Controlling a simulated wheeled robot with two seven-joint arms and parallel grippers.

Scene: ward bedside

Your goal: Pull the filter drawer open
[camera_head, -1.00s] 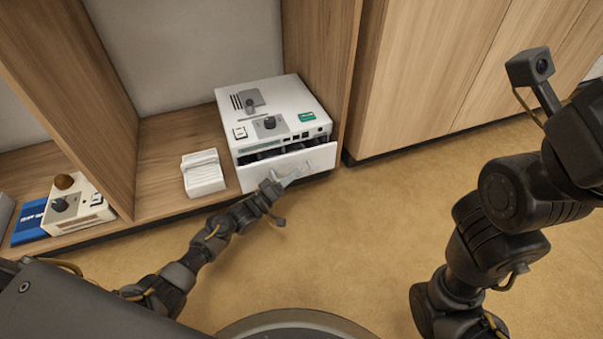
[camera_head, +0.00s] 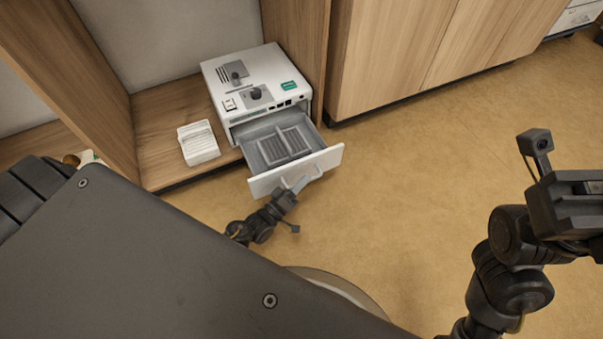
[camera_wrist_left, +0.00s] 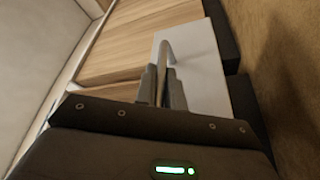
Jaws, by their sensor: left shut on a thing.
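The white device (camera_head: 257,82) stands on the low wooden shelf, with a dark knob and a green label on top. Its filter drawer (camera_head: 262,183) is pulled well out at the front, showing a grey tray with a ribbed filter (camera_head: 284,146) inside. My left gripper (camera_head: 296,186) is shut on the drawer handle (camera_head: 314,174) at the drawer's front. In the left wrist view, the fingers (camera_wrist_left: 163,84) close around the handle (camera_wrist_left: 167,50) against the white drawer front (camera_wrist_left: 198,65). My right arm shows at the right; its fingers are out of view.
A white ribbed block (camera_head: 198,143) sits on the shelf left of the device. A wooden upright (camera_head: 298,50) stands close on the device's right, with cabinet fronts (camera_head: 440,40) beyond. The tan floor (camera_head: 400,180) in front is clear. My own dark body covers the lower left.

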